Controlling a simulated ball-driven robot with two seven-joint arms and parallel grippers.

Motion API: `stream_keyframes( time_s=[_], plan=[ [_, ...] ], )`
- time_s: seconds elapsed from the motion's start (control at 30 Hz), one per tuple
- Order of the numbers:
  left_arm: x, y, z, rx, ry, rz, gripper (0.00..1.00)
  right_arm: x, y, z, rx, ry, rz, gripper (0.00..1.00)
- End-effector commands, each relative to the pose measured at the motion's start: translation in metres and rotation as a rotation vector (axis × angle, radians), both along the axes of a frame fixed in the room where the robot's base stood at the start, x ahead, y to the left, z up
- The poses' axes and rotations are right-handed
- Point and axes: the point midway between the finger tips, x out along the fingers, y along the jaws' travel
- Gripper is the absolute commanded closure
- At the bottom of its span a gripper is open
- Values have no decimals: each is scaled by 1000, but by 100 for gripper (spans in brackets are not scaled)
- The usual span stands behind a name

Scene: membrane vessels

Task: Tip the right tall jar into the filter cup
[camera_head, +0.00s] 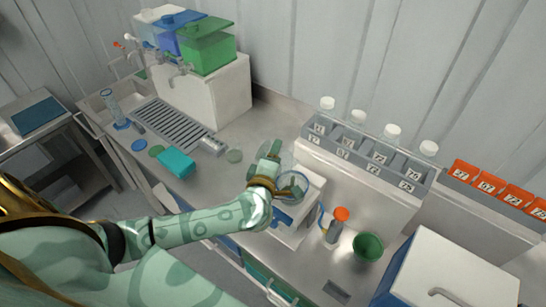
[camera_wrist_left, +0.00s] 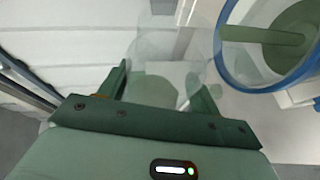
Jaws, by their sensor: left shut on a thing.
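My left gripper (camera_head: 268,160) is shut on a clear glass vessel, likely the tall jar. In the left wrist view the gripper (camera_wrist_left: 162,95) has its dark green fingers on either side of the clear vessel (camera_wrist_left: 165,55), which is hard to see against the background. The blue-rimmed clear cup (camera_head: 293,185), likely the filter cup, sits on a white device close beside the gripper. In the left wrist view the cup (camera_wrist_left: 222,62) is at the upper right, with a green shape seen through it. I cannot tell how far the vessel is tilted. Another tall clear jar (camera_head: 110,104) stands at the sink.
An orange-capped bottle (camera_head: 335,228) and green cup (camera_head: 368,246) are right of the device. A teal box (camera_head: 176,162) lies left.

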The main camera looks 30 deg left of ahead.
Motion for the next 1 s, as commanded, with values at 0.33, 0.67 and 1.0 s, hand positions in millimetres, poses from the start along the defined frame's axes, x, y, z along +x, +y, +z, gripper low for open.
stream_keyframes(
  time_s=[0.33, 0.67, 1.0],
  plan=[
    [0, -1, 2, 20, -2, 0, 62, 0, 0, 3, 0, 0, 0, 64],
    [-1, -5, 10, 142, -19, 0, 62, 0, 0, 16, 0, -1, 0, 64],
    [-1, -6, 10, 174, -24, 0, 62, 0, 0, 17, 0, -1, 0, 64]
  ],
)
